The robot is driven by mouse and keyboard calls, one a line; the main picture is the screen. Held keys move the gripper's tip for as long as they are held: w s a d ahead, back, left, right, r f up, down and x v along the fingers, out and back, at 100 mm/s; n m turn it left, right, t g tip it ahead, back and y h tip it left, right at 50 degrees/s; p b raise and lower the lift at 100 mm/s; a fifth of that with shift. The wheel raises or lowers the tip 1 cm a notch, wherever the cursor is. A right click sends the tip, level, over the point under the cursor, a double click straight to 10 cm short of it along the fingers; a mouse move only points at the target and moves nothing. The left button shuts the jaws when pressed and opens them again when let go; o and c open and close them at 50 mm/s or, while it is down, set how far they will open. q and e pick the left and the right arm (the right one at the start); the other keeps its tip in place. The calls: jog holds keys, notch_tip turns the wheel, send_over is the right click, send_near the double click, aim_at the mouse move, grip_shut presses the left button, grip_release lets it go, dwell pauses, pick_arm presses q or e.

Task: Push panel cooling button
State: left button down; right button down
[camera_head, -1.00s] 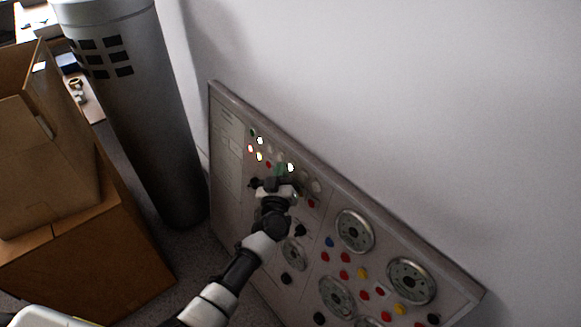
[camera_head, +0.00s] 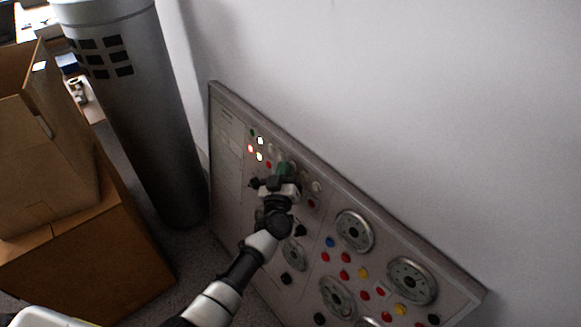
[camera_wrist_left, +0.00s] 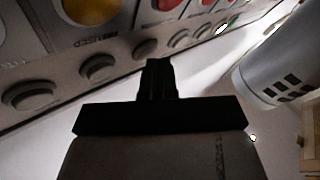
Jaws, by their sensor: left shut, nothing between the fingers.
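The grey control panel (camera_head: 228,205) leans low against the wall in the head view, with lit indicators, coloured buttons and round dials. My left gripper (camera_head: 283,170) is shut and empty at the panel's upper row of lamps and buttons, covering part of it. In the left wrist view my shut fingers (camera_wrist_left: 157,66) point at the panel's rows of buttons, close to a row of grey round buttons (camera_wrist_left: 145,136). Whether the tips touch a button I cannot tell. The labels are too blurred to pick out the cooling button. My right gripper is not in view.
A grey cylinder (camera_head: 150,120) stands left of the panel and also shows in the wrist view (camera_wrist_left: 268,78). Cardboard boxes (camera_head: 85,255) are stacked at the far left. The wall (camera_head: 400,90) behind the panel is bare.

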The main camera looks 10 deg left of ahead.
pick_arm(q)
jog(key=shift+s+a+r+p, duration=0.15)
jog(key=shift+s+a+p, duration=0.3)
jog(key=shift+s+p, duration=0.2)
jog(key=s+a+p, duration=0.1)
jog(key=s, duration=0.1)
jog(key=s+a+r+p, duration=0.1)
jog(key=a+p, duration=0.1)
jog(key=shift+s, duration=0.4)
dwell(0.7)
